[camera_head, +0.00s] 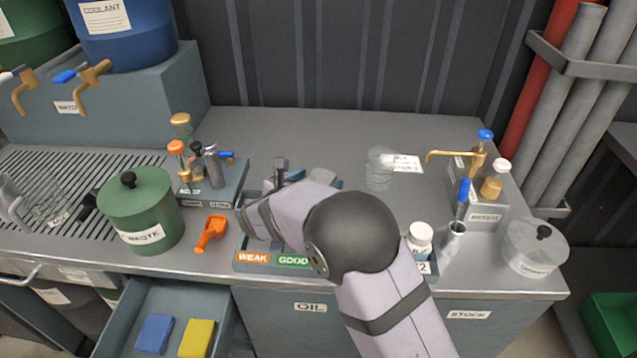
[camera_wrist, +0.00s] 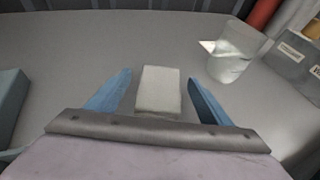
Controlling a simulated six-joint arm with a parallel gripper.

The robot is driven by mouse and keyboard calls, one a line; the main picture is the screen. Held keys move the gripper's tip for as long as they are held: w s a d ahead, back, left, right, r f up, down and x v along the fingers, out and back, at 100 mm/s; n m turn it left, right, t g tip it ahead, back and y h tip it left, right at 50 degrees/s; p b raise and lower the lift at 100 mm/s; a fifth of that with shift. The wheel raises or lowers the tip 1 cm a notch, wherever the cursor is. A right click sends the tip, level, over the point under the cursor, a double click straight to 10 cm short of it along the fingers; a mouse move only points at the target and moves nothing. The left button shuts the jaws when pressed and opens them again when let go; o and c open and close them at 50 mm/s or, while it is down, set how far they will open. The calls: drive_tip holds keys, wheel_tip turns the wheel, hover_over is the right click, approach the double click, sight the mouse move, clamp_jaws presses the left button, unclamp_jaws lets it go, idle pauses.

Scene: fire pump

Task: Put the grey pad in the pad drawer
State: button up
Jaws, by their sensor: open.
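The grey pad (camera_wrist: 158,90) is a pale block on the grey worktop in the wrist view. It lies between the two blue fingers of my gripper (camera_wrist: 158,92), with a gap on each side. My gripper is open and also shows in the head view (camera_head: 314,179), over the middle of the worktop, partly hidden by my own arm. The open drawer (camera_head: 226,318) is at the lower left below the worktop. A blue pad (camera_head: 155,334) and a yellow pad (camera_head: 197,339) lie in it. No label on this drawer is visible.
A WEAK/GOOD tray (camera_head: 268,260) lies by the front edge, partly behind my arm. A green waste pot (camera_head: 141,212) and an orange scoop (camera_head: 211,233) stand above the drawer. A clear beaker (camera_head: 380,168) stands right of my gripper.

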drive_tip(key=c, duration=1.2)
wheel_tip(320, 180, up, 10)
wheel_tip(320, 180, up, 13)
drive_tip(key=p, duration=1.3)
hover_over(317, 183)
drive_tip(key=shift+f, duration=0.15)
